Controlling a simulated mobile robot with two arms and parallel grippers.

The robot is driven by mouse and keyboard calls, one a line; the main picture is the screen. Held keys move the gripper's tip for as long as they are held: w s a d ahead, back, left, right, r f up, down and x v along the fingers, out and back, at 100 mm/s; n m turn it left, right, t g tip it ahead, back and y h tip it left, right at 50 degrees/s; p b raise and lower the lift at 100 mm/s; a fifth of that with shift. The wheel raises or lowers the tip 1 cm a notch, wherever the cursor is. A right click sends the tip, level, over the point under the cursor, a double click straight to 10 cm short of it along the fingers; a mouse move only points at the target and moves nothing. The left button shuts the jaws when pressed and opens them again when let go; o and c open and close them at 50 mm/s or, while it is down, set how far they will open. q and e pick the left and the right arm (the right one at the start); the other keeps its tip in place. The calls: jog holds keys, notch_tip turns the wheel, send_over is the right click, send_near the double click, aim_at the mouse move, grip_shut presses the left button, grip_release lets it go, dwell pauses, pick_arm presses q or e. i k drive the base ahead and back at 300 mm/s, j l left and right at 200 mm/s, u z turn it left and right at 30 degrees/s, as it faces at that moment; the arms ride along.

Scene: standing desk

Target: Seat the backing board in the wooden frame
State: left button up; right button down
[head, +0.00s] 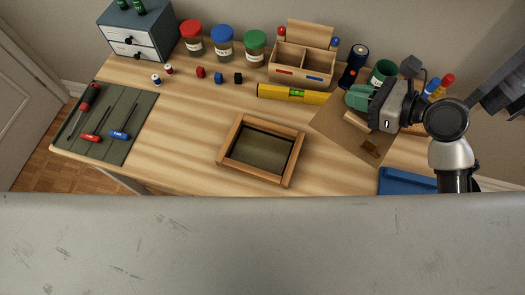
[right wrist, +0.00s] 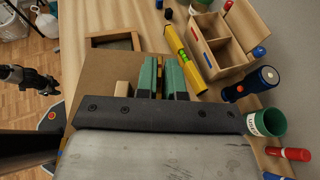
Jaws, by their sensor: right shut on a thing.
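The wooden frame (head: 228,158) lies flat on the desk, with a dark greenish recess inside. It also shows in the right wrist view (right wrist: 92,41). The backing board (head: 325,130) is a flat brown sheet to the right of the frame, with a pale wooden block (head: 357,122) on it. The board fills the left middle of the right wrist view (right wrist: 98,72), with the block (right wrist: 122,88) beside my fingers.
A yellow level (head: 280,93) lies behind the frame and board. A wooden organizer (head: 302,65), jars and a green cup (head: 382,72) stand at the back. A blue tray (head: 405,181) is at front right. Screwdrivers lie on a green mat (head: 110,150).

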aim_at(261, 147)
jog(key=j+z, duration=0.2)
jog(key=j, duration=0.25)
jog(key=k+j+z, duration=0.2)
jog(key=j, duration=0.2)
jog(key=j+z, duration=0.15)
jog(key=j, duration=0.3)
